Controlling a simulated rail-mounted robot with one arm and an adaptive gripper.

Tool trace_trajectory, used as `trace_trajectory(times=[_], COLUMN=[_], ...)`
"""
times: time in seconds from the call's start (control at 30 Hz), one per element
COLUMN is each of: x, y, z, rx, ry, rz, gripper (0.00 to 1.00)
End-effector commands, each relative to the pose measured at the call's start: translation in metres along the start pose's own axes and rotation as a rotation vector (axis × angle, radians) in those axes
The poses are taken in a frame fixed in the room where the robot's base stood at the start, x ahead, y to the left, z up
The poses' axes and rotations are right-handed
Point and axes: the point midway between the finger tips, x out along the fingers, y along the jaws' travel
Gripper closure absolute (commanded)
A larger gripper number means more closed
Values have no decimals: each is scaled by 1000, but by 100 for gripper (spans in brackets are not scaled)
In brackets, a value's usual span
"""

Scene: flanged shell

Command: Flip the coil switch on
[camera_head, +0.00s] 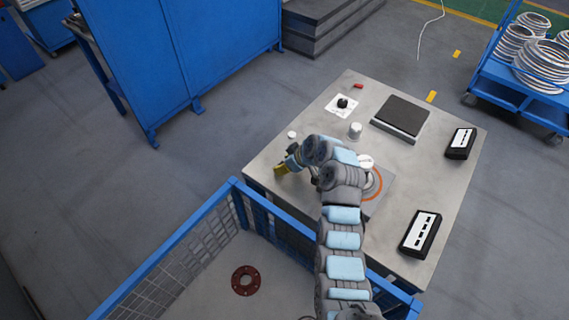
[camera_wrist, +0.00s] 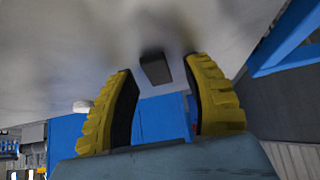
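In the wrist view a small dark block (camera_wrist: 155,68), possibly the coil switch, stands out from a grey surface. It appears between and beyond the fingertips of my gripper (camera_wrist: 160,75). The two yellow ribbed fingers are spread apart with nothing held between them. I cannot tell whether the block touches a finger or which way it is set. In the head view my gripper (camera_head: 281,170) is low at the left edge of the grey worktable (camera_head: 265,158); the dark block is hidden there. A black knob on a white plate (camera_head: 343,105) sits farther back.
The table also holds a white cylinder (camera_head: 355,130), a small white disc (camera_head: 291,135), a dark square pad (camera_head: 400,115), and two black boxes (camera_head: 460,143) (camera_head: 421,233). A blue mesh-sided crate (camera_head: 180,247) holding a brown flange (camera_head: 245,280) borders the table's front.

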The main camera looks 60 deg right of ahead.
Motion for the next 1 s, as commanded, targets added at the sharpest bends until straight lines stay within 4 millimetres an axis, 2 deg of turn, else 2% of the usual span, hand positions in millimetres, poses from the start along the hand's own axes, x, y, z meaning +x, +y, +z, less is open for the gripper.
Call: trace_trajectory(times=[0.23,0.37,0.57,1.0], x=[-2,-10,-34,-102], y=[0,2,0,1], z=[-1,-2,-1,0], rx=[0,0,-2,0], ry=[1,3,2,2], rz=[1,4,3,4], gripper=[50,50,50,50])
